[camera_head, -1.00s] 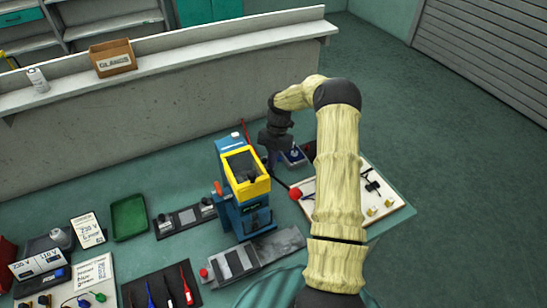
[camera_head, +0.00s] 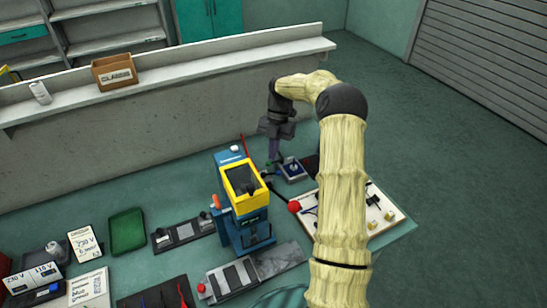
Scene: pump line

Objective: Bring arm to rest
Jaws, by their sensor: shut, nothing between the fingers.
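My arm, in a cream ribbed sleeve, reaches up the right side of the head view and bends left at its top. My gripper (camera_head: 274,150) hangs from the dark wrist, pointing down, with its fingers together and nothing held. It is above and behind the blue machine with the yellow frame (camera_head: 242,182), near a small blue-grey box (camera_head: 293,170). The fingertips are small and dark here; I cannot tell their exact height above the table.
A white board with fittings (camera_head: 385,212) lies right of the machine, partly behind my arm. A red knob (camera_head: 294,207) stands beside it. A green tray (camera_head: 127,231), labelled cards (camera_head: 85,244) and a grey plate (camera_head: 255,272) lie nearer. A ledge behind carries a cardboard box (camera_head: 114,72).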

